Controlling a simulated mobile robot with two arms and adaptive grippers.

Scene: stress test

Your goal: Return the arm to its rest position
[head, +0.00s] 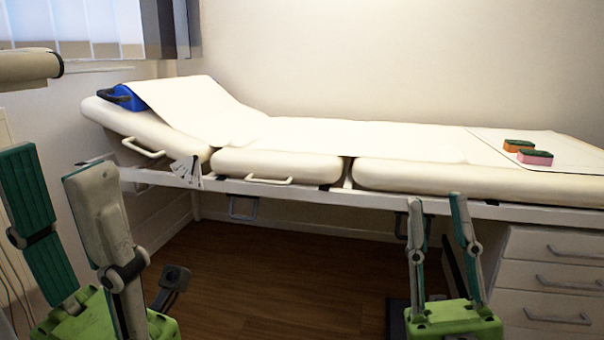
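My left gripper (52,176) is large at the left of the head view. Its two green and grey fingers stand upright and apart, with nothing between them. My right gripper (437,198) is at the lower right, in front of the bed. Its fingers point up and stand apart, and it is empty. Both green gripper bases are at the bottom of the view, and most of both arms is out of view.
A cream examination bed (300,165) with a raised headrest spans the view. An orange sponge (518,146) and a pink sponge (536,158) lie at its right end. A white drawer cabinet (548,280) stands at lower right.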

